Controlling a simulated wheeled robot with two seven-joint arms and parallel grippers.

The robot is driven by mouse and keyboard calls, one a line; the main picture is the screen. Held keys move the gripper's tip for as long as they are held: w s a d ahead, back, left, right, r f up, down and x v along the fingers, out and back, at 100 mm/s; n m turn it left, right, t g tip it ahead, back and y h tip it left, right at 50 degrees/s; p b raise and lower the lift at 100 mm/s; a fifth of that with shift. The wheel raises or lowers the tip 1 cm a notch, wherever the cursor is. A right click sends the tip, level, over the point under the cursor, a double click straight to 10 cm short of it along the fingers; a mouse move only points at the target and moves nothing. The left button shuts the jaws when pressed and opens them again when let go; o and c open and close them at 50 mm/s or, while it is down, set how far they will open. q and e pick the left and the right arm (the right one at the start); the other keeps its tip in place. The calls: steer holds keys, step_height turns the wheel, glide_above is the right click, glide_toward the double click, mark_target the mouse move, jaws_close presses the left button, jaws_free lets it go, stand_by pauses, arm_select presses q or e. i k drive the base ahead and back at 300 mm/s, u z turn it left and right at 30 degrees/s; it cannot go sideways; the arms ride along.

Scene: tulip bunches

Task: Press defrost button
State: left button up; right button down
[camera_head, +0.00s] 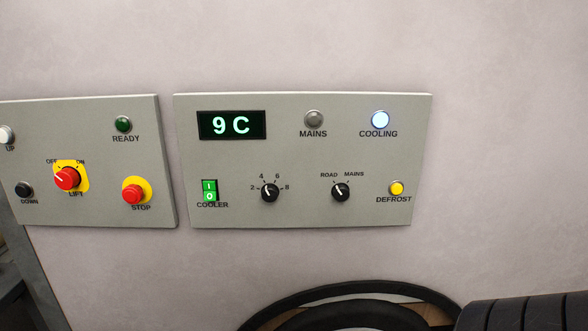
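The yellow defrost button (397,188) sits at the lower right of the grey cooler panel (300,165), above the label DEFROST. The panel's display (231,125) reads 9 C. The cooling lamp (380,120) is lit bluish white and the mains lamp (314,119) is grey. Neither of my grippers is in view, and nothing covers the button.
The cooler panel also carries a green rocker switch (209,190), a numbered dial (269,191) and a ROAD/MAINS knob (341,191). A lift panel (95,150) is at left. A black ring (375,289) and a ribbed black round object (525,312) are below.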

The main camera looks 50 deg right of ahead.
mark_target(397, 189)
steer(key=z, duration=1.55)
